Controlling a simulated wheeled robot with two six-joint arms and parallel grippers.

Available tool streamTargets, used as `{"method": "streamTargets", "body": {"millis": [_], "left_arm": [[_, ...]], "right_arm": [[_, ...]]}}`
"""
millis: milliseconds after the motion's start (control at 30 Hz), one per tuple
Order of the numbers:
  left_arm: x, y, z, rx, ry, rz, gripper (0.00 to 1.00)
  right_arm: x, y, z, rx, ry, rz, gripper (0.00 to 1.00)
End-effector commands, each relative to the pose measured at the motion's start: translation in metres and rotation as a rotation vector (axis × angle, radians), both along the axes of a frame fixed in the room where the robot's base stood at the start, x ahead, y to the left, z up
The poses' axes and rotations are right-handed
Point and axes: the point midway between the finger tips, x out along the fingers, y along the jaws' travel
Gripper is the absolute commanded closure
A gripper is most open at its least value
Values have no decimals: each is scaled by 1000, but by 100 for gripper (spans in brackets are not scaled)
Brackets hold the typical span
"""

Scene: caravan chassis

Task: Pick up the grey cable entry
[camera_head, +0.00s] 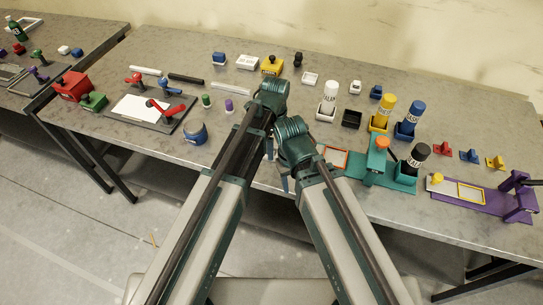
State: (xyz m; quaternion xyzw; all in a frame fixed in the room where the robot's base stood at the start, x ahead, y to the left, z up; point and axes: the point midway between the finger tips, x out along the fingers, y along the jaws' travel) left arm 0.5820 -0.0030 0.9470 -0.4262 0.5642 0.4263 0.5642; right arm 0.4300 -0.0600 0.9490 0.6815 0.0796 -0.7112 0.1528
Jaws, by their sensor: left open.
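Small light grey or whitish parts lie toward the back of the table: one (355,88) beside a similar blue part (376,92), and a flatter one (311,78) to the left. I cannot tell for sure which is the grey cable entry. My left gripper (270,149) is small and mostly hidden among the arm links, in front of the table's middle. It is open and apart from these grey parts. My right arm's links cross the picture's middle; I cannot make out its gripper.
Yellow, blue and black bottles stand to the right, near a teal stand (375,160). The front left tabletop is fairly clear.

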Motion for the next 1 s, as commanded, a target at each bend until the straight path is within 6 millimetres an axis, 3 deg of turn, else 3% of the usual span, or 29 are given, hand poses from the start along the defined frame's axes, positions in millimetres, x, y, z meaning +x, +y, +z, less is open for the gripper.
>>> {"method": "streamTargets", "body": {"millis": [33,200,500,933,1000], "left_arm": [[1,1,-14,0,0,1,0],[1,2,-31,0,0,0,0],[1,1,-31,0,0,0,2],[1,1,-31,0,0,0,79],[1,1,-31,0,0,0,80]], "right_arm": [[0,0,-14,0,0,0,50],[0,0,-31,0,0,0,50],[0,0,-31,0,0,0,50],[0,0,-31,0,0,0,50],[0,0,-31,0,0,0,50]]}}
